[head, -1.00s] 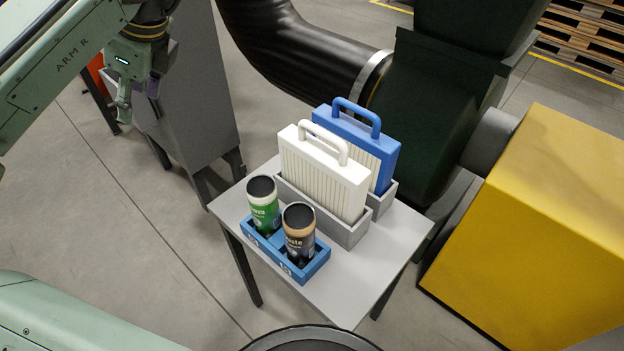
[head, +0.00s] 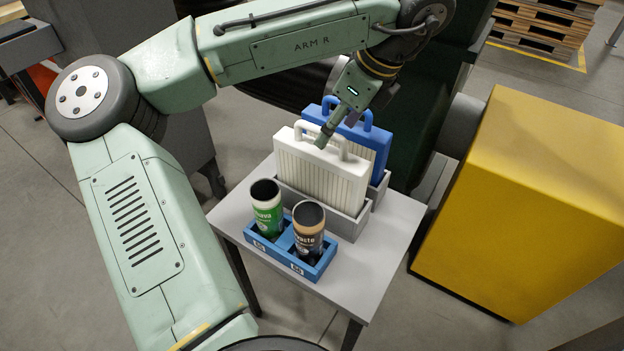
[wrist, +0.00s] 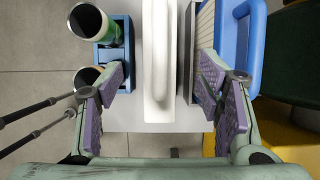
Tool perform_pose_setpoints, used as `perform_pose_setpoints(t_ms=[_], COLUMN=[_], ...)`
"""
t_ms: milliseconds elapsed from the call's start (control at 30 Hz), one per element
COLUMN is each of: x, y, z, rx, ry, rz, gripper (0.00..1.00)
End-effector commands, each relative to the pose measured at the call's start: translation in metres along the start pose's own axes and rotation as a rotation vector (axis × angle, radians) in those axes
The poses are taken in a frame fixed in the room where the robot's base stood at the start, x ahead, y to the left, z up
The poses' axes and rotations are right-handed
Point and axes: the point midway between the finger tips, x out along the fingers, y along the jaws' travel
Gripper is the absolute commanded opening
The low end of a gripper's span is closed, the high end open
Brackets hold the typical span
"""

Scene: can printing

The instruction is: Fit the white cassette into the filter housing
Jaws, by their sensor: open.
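The white cassette (head: 318,172) stands upright in a grey holder (head: 350,228) on a small table, its white loop handle on top. In the wrist view the white handle (wrist: 158,60) runs between my open jaws, with a gap on each side. My gripper (head: 326,138) is right above the cassette, its fingers at handle height; it also shows in the wrist view (wrist: 160,95) with purple finger pads. A blue cassette (head: 372,142) stands in its own holder just behind the white one. I cannot make out the filter housing with certainty.
A blue tray (head: 262,246) with a green can (head: 267,215) and a brown can (head: 308,232) sits at the table's front. A yellow cabinet (head: 525,200) stands at the right. The table's right end (head: 395,225) is clear.

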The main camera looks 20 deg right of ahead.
Motion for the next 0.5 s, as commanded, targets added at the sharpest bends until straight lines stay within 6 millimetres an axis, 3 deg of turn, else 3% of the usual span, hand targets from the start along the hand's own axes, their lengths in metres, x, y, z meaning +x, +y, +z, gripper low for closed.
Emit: perform_pose_setpoints(t_ms=[133,367,500], x=[0.024,0.041,0.060], y=[0.001,0.001,0.002], z=[0.000,0.001,0.000], rx=[-0.001,-0.002,-0.002], ry=[0.004,0.001,0.000], rz=[0.002,0.001,0.002], gripper=[0.60,0.60,0.60])
